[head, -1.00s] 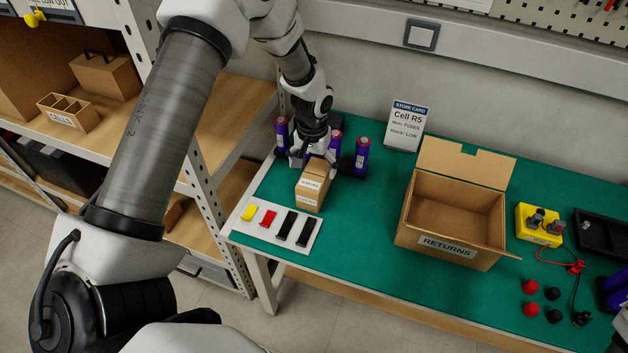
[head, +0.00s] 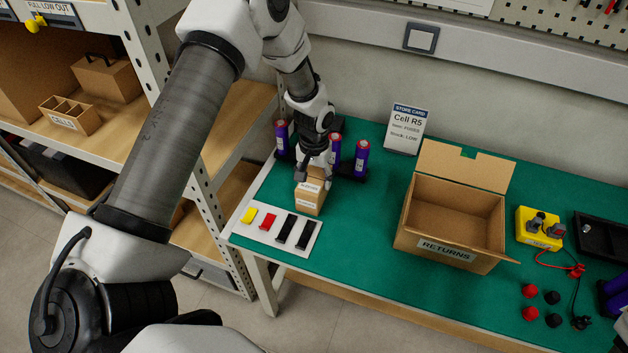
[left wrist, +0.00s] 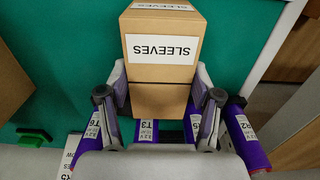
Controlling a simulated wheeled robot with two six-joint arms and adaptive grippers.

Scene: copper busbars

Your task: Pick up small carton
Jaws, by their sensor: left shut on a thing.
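The small carton (head: 310,197) is a brown box on the green table with a white label. In the left wrist view the carton (left wrist: 160,70) fills the middle and its label reads "SLEEVES". My left gripper (head: 313,178) comes down from above on the carton's rear part. In the left wrist view the left gripper's (left wrist: 160,105) fingers stand on both sides of the carton, shut on it. The carton looks upright, and I cannot tell whether it is clear of the table. My right gripper does not show.
Purple cells (head: 361,158) stand close behind the gripper. A white board (head: 262,232) with coloured strips lies in front of the carton. An open "RETURNS" box (head: 447,249) stands to the right, with free green table between. A store card (head: 406,130) stands at the back.

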